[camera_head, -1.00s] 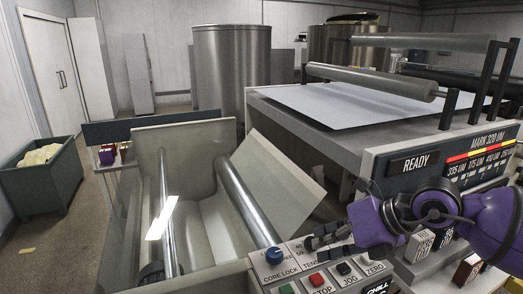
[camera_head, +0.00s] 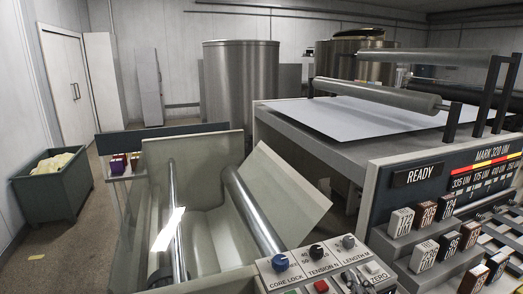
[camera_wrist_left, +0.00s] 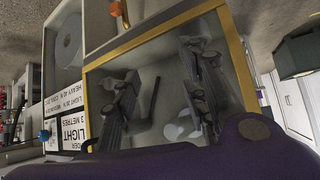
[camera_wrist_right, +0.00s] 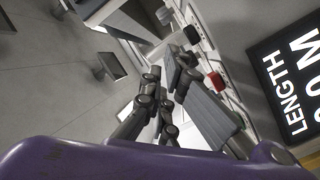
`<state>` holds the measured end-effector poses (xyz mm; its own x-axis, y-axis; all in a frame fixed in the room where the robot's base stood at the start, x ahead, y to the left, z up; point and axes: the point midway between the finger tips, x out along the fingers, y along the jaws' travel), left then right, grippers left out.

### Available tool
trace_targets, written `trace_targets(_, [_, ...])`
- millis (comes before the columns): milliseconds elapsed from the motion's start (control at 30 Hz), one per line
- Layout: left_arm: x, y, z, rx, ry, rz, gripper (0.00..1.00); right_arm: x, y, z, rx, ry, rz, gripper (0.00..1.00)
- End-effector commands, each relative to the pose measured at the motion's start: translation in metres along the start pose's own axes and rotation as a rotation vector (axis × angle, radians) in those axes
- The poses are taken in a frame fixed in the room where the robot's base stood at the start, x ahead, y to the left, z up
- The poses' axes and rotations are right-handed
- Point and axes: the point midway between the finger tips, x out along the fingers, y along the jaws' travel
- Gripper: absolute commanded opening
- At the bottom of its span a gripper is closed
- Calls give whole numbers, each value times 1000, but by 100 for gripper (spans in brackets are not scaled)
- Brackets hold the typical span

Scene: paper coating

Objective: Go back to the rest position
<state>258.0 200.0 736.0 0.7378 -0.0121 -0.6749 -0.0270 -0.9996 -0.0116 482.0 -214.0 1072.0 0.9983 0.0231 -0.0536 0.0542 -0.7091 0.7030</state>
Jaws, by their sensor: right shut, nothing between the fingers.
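My right gripper (camera_wrist_right: 160,78) is shut and empty in the right wrist view, near a panel with a red button (camera_wrist_right: 216,80) and a "LENGTH" display (camera_wrist_right: 290,85). In the head view only a small dark part of it seems to show at the bottom edge, over the control panel (camera_head: 292,284). My left gripper (camera_wrist_left: 162,85) is open in the left wrist view. Its two fingers stand wide apart in front of a yellow-edged frame (camera_wrist_left: 165,38), with nothing seen held.
The coating machine's table (camera_head: 352,158) with rollers and a white sheet stands at the back right. Several labelled blocks (camera_head: 424,216) sit on steps at the right. A trough with metal rollers (camera_head: 255,212) stands centre front. A green bin (camera_head: 50,196) stands at the left beside free floor.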

Motion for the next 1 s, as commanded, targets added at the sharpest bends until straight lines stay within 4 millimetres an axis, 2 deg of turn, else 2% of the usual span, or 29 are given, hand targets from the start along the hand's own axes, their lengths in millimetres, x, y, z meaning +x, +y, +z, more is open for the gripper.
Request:
trace_targets(33, [0, 0, 0, 0, -1, 0, 40, -16, -10, 34, 72, -134, -13, 0])
trace_targets(100, [0, 0, 1, -1, -2, 0, 40, -42, -26, 79, 153, -316, -40, 0])
trace_targets(167, [-1, 0, 1, -1, -2, -1, 40, -69, -44, 112, 218, -464, -73, 0])
trace_targets(200, [-1, 0, 2, -1, -3, -1, 40, -89, -56, 132, 260, -560, -99, 0])
trace_targets(333, [-1, -1, 4, -1, -7, -1, 40, -154, -93, 174, 365, -817, -187, 0])
trace_targets(533, [-2, -1, 8, -1, -14, -3, 40, -228, -132, 196, 468, -1062, -304, 0])
trace_targets(867, [-2, -2, 8, -1, -14, -4, 40, -322, -174, 196, 593, -1328, -475, 0])
trace_targets(1000, [-2, -2, 8, -1, -14, -3, 40, -305, -190, 206, 608, -1261, -464, 0])
